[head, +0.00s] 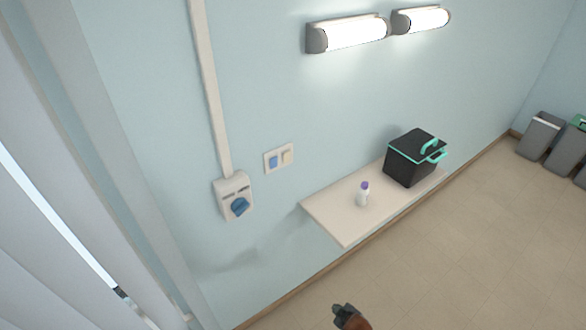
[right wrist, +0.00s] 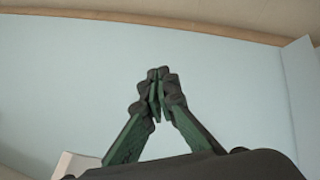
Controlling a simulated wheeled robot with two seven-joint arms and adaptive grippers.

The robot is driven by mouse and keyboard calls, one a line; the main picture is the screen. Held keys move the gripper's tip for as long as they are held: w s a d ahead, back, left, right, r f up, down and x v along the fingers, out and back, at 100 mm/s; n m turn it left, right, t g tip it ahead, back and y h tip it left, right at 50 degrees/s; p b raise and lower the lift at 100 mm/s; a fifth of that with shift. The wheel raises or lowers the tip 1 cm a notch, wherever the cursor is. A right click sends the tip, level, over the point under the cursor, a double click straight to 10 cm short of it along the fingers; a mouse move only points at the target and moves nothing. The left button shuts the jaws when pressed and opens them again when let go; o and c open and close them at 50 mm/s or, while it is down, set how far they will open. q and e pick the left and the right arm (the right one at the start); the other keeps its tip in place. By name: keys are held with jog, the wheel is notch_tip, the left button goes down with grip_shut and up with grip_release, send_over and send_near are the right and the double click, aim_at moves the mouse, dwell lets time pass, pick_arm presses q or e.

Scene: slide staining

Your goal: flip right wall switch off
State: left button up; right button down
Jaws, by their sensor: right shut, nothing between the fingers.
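A white double wall switch (head: 279,158) is on the blue wall in the head view, left of the shelf. I cannot tell the rocker positions at this size. My right gripper (head: 344,309) is at the bottom of the head view, well below the switch and apart from it. In the right wrist view its fingers (right wrist: 157,80) are shut with nothing between them, against plain blue wall. The switch is not recognisable there. My left gripper is not in view.
A rotary switch box (head: 235,196) with a blue knob is mounted lower left of the wall switch. A shelf (head: 335,219) juts out at right, with a purple-capped bottle (head: 362,196) and a black box (head: 404,166). Two lamps (head: 348,33) glow above. Bins (head: 541,136) stand far right.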

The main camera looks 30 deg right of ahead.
aim_at(287, 154)
jog(key=w+r+n+t+y+p, duration=0.1)
jog(key=w+r+n+t, duration=0.3)
jog(key=r, duration=1.4)
jog(key=w+r+n+t+y+p, duration=0.1)
jog(key=w+r+n+t, duration=0.3)
jog(key=w+r, duration=0.5)
jog(key=w+r+n+t+y+p, duration=0.1)
jog(key=w+r+n+t, duration=0.3)
jog(key=r, duration=2.4)
jog(key=shift+w+r+n+t+y, duration=0.35)
jog(key=shift+w+n, duration=0.95)
jog(key=shift+w, duration=0.5)
jog(key=shift+f, duration=0.1)
jog(key=w+p, duration=0.1)
jog(key=w, duration=0.3)
jog(key=w+r+p, duration=0.1)
jog(key=w, duration=0.3)
jog(key=w+a+p, duration=0.1)
jog(key=w, duration=0.4)
jog(key=shift+r, duration=0.35)
jog(key=shift+w, duration=0.45)
jog(key=shift+p, duration=0.3)
